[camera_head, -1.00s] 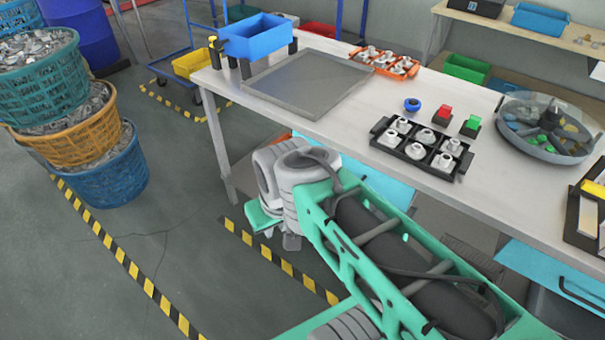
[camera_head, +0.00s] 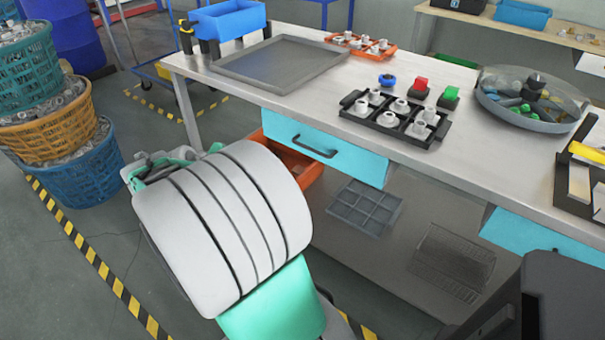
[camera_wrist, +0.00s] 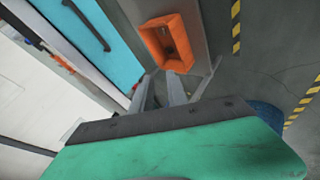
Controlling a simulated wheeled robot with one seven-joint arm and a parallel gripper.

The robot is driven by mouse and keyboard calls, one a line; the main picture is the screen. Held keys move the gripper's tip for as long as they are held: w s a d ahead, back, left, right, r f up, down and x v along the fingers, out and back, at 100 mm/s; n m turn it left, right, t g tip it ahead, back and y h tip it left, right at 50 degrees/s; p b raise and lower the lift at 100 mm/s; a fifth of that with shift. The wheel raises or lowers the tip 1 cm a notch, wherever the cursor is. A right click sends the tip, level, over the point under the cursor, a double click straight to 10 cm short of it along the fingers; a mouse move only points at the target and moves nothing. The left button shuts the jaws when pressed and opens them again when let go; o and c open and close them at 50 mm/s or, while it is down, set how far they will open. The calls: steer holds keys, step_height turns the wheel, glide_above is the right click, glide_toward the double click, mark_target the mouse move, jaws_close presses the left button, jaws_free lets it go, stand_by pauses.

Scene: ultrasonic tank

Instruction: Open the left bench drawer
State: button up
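The left bench drawer (camera_head: 350,160) has a cyan front with a dark bar handle (camera_head: 315,147). It sits under the bench's front edge and looks shut. In the wrist view the cyan drawer front (camera_wrist: 108,38) and its handle (camera_wrist: 87,25) are at upper left. My gripper (camera_wrist: 182,70) shows there with grey fingers apart and nothing seen between them. It is away from the handle, which lies to its upper left. In the head view my pale, thick arm link stands before the drawer's left side and largely hides the gripper.
An orange bin (camera_head: 300,172) is under the bench beside the drawer; it also shows in the wrist view (camera_wrist: 152,38). The bench top (camera_head: 210,78) carries trays and parts. Another cyan drawer (camera_head: 540,238) is at right. Baskets (camera_head: 70,178) stand on the floor at left.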

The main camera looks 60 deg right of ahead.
steer(key=s+d+f+g+h+b, duration=0.25)
steer(key=s+d+f, duration=0.25)
steer(key=d, duration=0.4)
steer(key=n+g+h+b, duration=0.1)
steer(key=g+h+b, duration=0.1)
steer(key=h, duration=0.1)
glide_toward(308, 148)
steer(key=d+f, duration=0.2)
steer(key=d, duration=0.1)
steer(key=x, duration=0.4)
steer(key=r+b+x, duration=0.1)
steer(key=x, duration=0.1)
steer(key=shift+s+d+f, duration=0.15)
steer(key=shift+s+d, duration=0.05)
steer(key=shift+d, duration=0.55)
steer(key=shift+c, duration=0.2)
jaws_close()
